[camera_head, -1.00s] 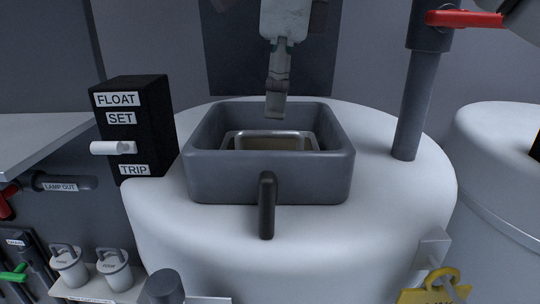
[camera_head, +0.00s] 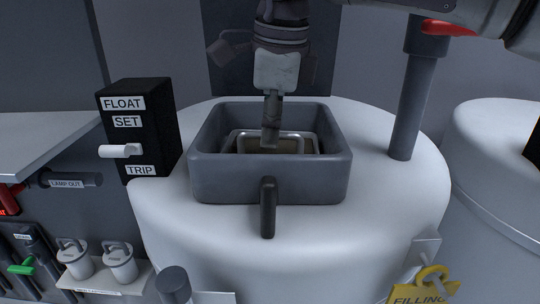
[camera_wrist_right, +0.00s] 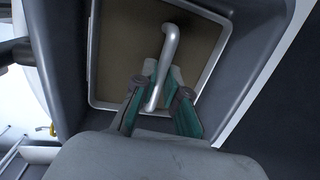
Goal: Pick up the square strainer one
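The square strainer (camera_head: 308,147) has a metal frame and sits inside the grey hopper tub (camera_head: 270,184). In the right wrist view its brownish mesh (camera_wrist_right: 122,48) and raised bar handle (camera_wrist_right: 169,48) show. My right gripper (camera_head: 269,147) reaches straight down into the tub over the strainer. In the right wrist view the fingers of my right gripper (camera_wrist_right: 161,72) stand on either side of the handle, parted, with the bar between them. Firm contact with the bar is not visible. My left gripper is not in view.
A black float box (camera_head: 138,126) with a white lever stands left of the tub. A dark upright pipe (camera_head: 405,105) with a red handle rises at right. A yellow FILLING tag (camera_head: 424,288) hangs at lower right. White canisters (camera_head: 120,262) stand lower left.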

